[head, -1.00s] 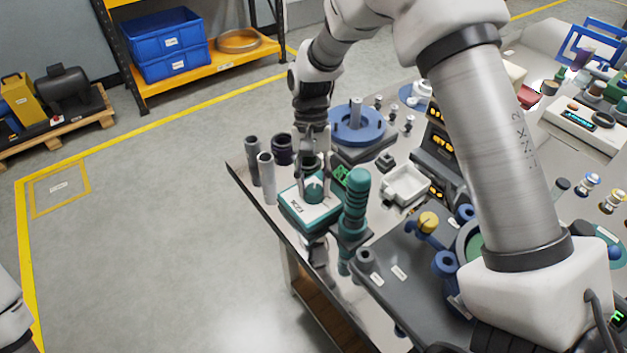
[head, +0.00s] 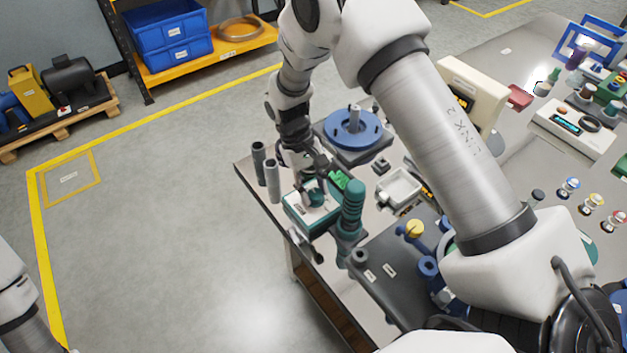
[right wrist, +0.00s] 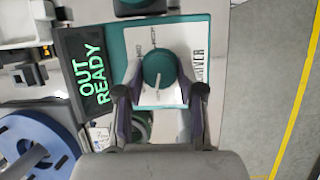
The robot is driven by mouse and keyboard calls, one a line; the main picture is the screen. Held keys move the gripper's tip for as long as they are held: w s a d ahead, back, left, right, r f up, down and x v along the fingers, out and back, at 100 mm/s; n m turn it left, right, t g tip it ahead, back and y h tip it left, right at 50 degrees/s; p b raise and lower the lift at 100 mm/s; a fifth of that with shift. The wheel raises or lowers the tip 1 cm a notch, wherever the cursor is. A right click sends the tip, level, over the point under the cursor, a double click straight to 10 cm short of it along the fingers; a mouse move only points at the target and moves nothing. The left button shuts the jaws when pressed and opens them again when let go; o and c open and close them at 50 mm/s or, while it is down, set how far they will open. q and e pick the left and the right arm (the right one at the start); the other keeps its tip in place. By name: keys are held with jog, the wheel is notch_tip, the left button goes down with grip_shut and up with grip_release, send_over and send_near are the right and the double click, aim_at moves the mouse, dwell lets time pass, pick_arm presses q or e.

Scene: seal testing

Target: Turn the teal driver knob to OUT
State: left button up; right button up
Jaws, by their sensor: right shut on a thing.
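The teal driver knob (head: 318,199) sits on the white-topped teal driver box (head: 297,210) near the table's left corner. In the right wrist view the round knob (right wrist: 158,67) stands on the white label plate, which carries the word DRIVER and small position marks. My right gripper (head: 313,188) is down at the knob and shut on it, with a finger on either side in the right wrist view (right wrist: 160,90). The dark display (right wrist: 86,72) beside the box reads OUT READY in green. My left gripper is out of view; only part of my left arm shows at lower left.
A teal ribbed handle (head: 351,205) stands close to the right of the box. Two grey cylinders (head: 272,180) stand at its left, and a blue round fixture (head: 352,130) lies behind. A white tray (head: 400,188) is to the right. Open floor lies left of the table.

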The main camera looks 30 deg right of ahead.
jog(key=shift+n, duration=0.5)
jog(key=o, duration=1.1)
jog(key=shift+o, duration=0.2)
jog(key=v, duration=1.2)
jog(key=shift+a, duration=0.15)
